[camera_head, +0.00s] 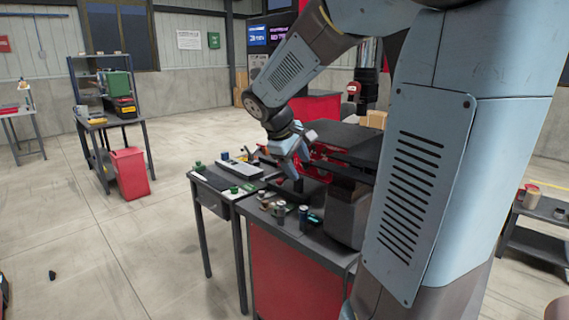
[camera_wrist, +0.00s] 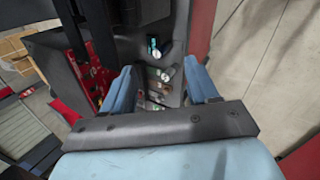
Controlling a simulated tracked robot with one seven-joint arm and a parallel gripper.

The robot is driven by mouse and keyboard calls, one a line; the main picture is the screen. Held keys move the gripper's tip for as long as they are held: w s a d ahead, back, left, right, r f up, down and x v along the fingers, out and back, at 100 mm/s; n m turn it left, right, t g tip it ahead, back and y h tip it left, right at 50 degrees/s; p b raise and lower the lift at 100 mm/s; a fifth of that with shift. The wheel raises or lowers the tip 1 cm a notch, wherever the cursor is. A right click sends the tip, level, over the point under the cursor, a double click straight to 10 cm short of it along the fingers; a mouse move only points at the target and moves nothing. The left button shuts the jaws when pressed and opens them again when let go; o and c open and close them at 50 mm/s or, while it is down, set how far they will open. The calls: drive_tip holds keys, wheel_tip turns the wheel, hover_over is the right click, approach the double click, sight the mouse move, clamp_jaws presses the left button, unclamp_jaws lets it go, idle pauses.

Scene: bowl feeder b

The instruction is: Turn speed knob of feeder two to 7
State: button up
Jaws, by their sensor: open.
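My gripper (camera_head: 294,172) hangs over the bench (camera_head: 300,238) in the head view, pointing down. In the wrist view its two blue fingers (camera_wrist: 163,80) stand well apart, with nothing held between them. Small cylindrical items (camera_wrist: 163,76) lie below and between the fingers, some pale and some dark. A dark item with a teal part (camera_wrist: 153,46) is farther up. I cannot pick out feeder two, its speed knob or any scale marks in either view.
Red machinery (camera_head: 326,152) stands close to my gripper at the back of the bench. Several small cylinders (camera_head: 278,208) stand near the bench's front edge. A small side table (camera_head: 215,188) with green-topped items adjoins it on the left. Open floor lies farther left.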

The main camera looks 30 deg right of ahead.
drive_tip(key=w+d+f+n+t+h, duration=0.15)
drive_tip(key=w+f+n+h, duration=0.35)
drive_tip(key=w, duration=0.7)
drive_tip(key=w+d+f+n+t+h, duration=0.1)
drive_tip(key=w+f+n+t+h, duration=0.1)
drive_tip(key=w+f+n, duration=0.75)
drive_tip(key=w+d+f+n+t+h, duration=0.2)
drive_tip(key=w+f+h, duration=0.15)
drive_tip(key=w, duration=1.05)
drive_tip(key=x, duration=1.3)
drive_tip(key=shift+d+r, duration=0.15)
drive_tip(key=shift+r, duration=0.35)
drive_tip(key=shift+g+h, duration=0.25)
drive_tip(key=shift+r, duration=0.1)
drive_tip(key=c, duration=1)
